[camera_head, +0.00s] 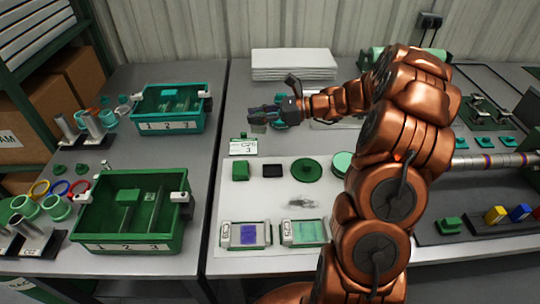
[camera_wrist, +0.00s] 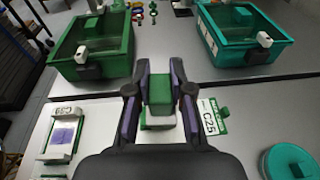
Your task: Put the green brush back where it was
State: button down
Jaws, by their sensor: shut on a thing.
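My gripper (camera_head: 268,115) is raised over the middle table, above the back of the white mat (camera_head: 225,200) and near a small label card. In the wrist view the two fingers of my gripper (camera_wrist: 159,92) are closed on the green brush (camera_wrist: 160,88), a green block with a pale underside. In the head view the brush is mostly hidden by the fingers. It is held in the air, and I cannot tell its exact height above the table.
The white mat holds a green block (camera_head: 240,171), a black pad (camera_head: 273,171), a green disc (camera_head: 307,169) and two framed trays (camera_head: 245,235). The label card (camera_head: 243,147) stands behind. Green bins (camera_head: 130,246) and (camera_head: 183,121) stand on the left table. White sheets (camera_head: 292,62) lie behind.

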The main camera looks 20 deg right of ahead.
jog(key=shift+n+g+h, duration=0.3)
jog(key=shift+n+g, duration=0.1)
jog(key=shift+g, duration=0.3)
jog(key=s+f+b, duration=0.1)
jog(key=f+b, duration=0.4)
jog(key=s+d+f+b, duration=0.1)
jog(key=f+b, duration=0.4)
jog(key=s+d+f+b, duration=0.1)
jog(key=f+b, duration=0.4)
jog(key=shift+s+d, duration=0.1)
jog(key=shift+d, duration=0.1)
jog(key=shift+f, duration=0.55)
jog(key=c, duration=1)
grip_release()
jog(key=shift+o, duration=0.2)
jog(key=shift+d, duration=0.1)
jog(key=v, duration=1.2)
jog(key=shift+f, duration=0.1)
